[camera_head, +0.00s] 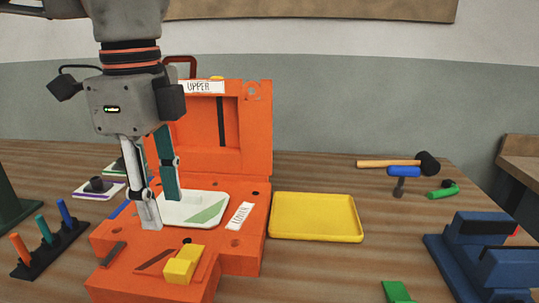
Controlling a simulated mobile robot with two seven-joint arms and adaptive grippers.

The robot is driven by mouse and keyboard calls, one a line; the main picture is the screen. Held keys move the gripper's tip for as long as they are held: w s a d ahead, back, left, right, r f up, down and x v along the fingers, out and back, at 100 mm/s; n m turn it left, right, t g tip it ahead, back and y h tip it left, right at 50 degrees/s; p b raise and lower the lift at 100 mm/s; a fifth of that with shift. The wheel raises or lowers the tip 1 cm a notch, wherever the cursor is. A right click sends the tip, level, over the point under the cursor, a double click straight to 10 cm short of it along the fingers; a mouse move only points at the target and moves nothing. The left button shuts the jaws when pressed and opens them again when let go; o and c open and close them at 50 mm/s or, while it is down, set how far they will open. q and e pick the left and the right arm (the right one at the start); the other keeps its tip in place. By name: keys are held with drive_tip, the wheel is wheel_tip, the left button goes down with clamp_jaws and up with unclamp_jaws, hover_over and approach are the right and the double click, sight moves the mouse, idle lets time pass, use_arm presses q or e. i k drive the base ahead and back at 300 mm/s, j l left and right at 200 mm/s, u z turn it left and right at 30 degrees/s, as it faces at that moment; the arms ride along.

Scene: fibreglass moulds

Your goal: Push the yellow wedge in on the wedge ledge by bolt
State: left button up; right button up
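The yellow wedge (184,264) sits on the front ledge of the orange mould's lower half (240,262), right of a dark slanted slot (155,262). Whether it is fully seated I cannot tell. I cannot clearly make out a bolt; a dark bar (113,254) lies left of the slot. My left gripper (161,210) points down over the lower half, behind and left of the wedge and apart from it. Its white and teal fingers are apart with nothing seen between them. They hide part of the white tray-like cavity (205,203). My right gripper is not in view.
The upper mould half (255,140) stands upright behind. A yellow tray (315,218) lies to the right. A mallet (390,164), a blue-headed hammer (403,176) and a blue fixture (480,260) are farther right. A rack of coloured pegs (48,245) stands at left.

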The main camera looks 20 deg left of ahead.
sight(186, 258)
drive_tip(key=k, duration=1)
